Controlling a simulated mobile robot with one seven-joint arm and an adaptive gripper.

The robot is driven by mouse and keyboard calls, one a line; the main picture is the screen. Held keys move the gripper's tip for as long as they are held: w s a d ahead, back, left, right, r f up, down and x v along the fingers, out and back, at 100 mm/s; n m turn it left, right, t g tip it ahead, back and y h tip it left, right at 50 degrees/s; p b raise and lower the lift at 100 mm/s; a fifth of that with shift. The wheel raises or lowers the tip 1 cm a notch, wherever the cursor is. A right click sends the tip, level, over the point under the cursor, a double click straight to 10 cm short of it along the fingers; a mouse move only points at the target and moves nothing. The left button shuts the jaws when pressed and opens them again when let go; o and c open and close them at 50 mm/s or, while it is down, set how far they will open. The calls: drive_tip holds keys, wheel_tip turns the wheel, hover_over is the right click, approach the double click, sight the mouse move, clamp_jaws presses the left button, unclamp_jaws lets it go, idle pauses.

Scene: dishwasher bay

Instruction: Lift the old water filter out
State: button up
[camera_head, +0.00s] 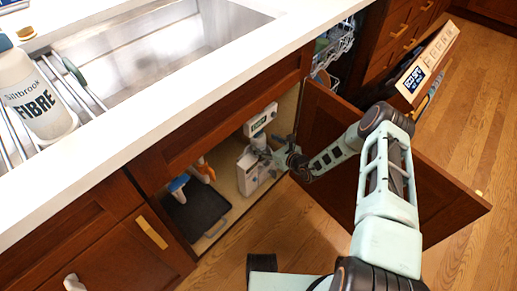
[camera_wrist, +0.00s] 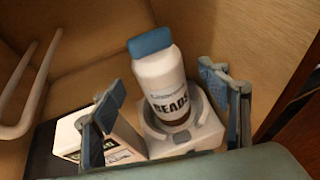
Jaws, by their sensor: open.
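A white cartridge (camera_wrist: 162,85) with a blue cap and the word BEADS stands in a round seat of a white housing (camera_wrist: 206,133) in the wrist view. I take it to be the old filter. My gripper (camera_wrist: 161,84) is open, with one finger on each side of the cartridge and visible gaps to it. In the head view my gripper (camera_head: 282,157) is inside the open cabinet at the white housing (camera_head: 247,175). There the cartridge's lower part is hard to make out. A second white cartridge (camera_head: 35,95), marked FIBRE, stands by the sink.
The open cabinet door (camera_head: 440,185) is beside my arm. Cabinet walls and pale pipes (camera_wrist: 30,100) are close around the housing. A dark tray (camera_head: 195,210) and blue and orange-handled items (camera_head: 203,170) are left of it. The dishwasher rack (camera_head: 335,45) shows behind.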

drive_tip(key=b+x, duration=0.2)
drive_tip(key=x, duration=0.2)
drive_tip(key=shift+a+f, duration=0.1)
drive_tip(key=shift+f, duration=0.1)
drive_tip(key=shift+w+a+f+b, duration=0.15)
drive_tip(key=shift+w+a+b, duration=0.2)
drive_tip(key=shift+w, duration=0.1)
drive_tip(key=shift+c, duration=0.7)
drive_tip(key=c, duration=1.5)
